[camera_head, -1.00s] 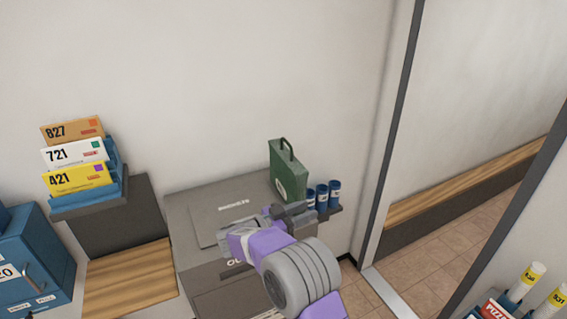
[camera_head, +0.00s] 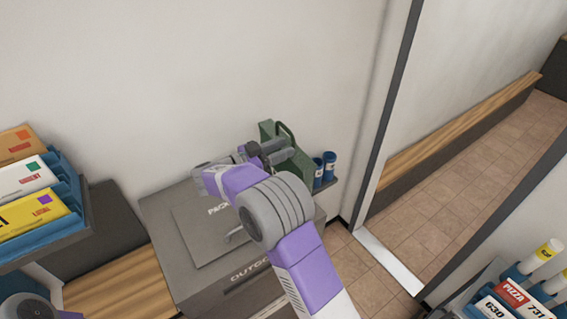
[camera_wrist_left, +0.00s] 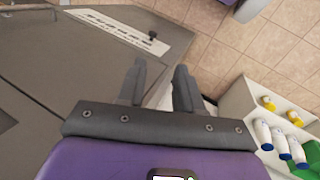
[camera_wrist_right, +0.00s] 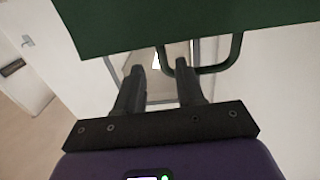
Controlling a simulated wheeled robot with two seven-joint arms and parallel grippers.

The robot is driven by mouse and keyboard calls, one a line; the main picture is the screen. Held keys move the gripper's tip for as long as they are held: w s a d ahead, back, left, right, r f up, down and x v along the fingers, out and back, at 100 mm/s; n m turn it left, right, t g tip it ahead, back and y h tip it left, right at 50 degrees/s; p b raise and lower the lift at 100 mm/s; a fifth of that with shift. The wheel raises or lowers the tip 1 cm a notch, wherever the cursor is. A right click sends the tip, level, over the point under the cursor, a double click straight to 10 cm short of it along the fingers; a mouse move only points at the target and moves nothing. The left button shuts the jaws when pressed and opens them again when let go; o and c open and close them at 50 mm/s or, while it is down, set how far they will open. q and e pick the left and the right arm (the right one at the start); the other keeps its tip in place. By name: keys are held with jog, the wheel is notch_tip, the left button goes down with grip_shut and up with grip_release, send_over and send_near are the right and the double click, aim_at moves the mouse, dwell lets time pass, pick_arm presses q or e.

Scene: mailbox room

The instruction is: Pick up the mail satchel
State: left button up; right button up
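The green mail satchel (camera_head: 267,131) stands upright at the far right corner of the grey parcel cabinet, with a dark handle (camera_head: 286,130) on top. My right gripper (camera_head: 268,150) is in front of it and hides much of its front face. In the right wrist view the satchel (camera_wrist_right: 200,18) fills the top, its handle (camera_wrist_right: 222,66) looping down near the fingertips. The right fingers (camera_wrist_right: 160,68) are apart; one overlaps the handle's left part, and contact cannot be told. My left gripper (camera_wrist_left: 160,68) is open and empty over the cabinet's edge.
Blue cylinders (camera_head: 324,168) stand just right of the satchel. The cabinet (camera_head: 165,215) has a flat lid. A blue mail rack (camera_head: 50,236) is at left. A door frame (camera_head: 385,130) and a shelf with tubes (camera_head: 541,262) are at right.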

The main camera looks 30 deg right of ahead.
aim_at(293, 140)
jog(key=d, duration=0.4)
jog(key=shift+w+f+p, duration=0.1)
jog(key=shift+w+p, duration=0.15)
jog(key=shift+p, duration=0.05)
jog(key=shift+d, duration=0.35)
jog(key=shift+c, duration=0.2)
grip_shut()
jog(key=shift+a, duration=0.1)
dwell(0.5)
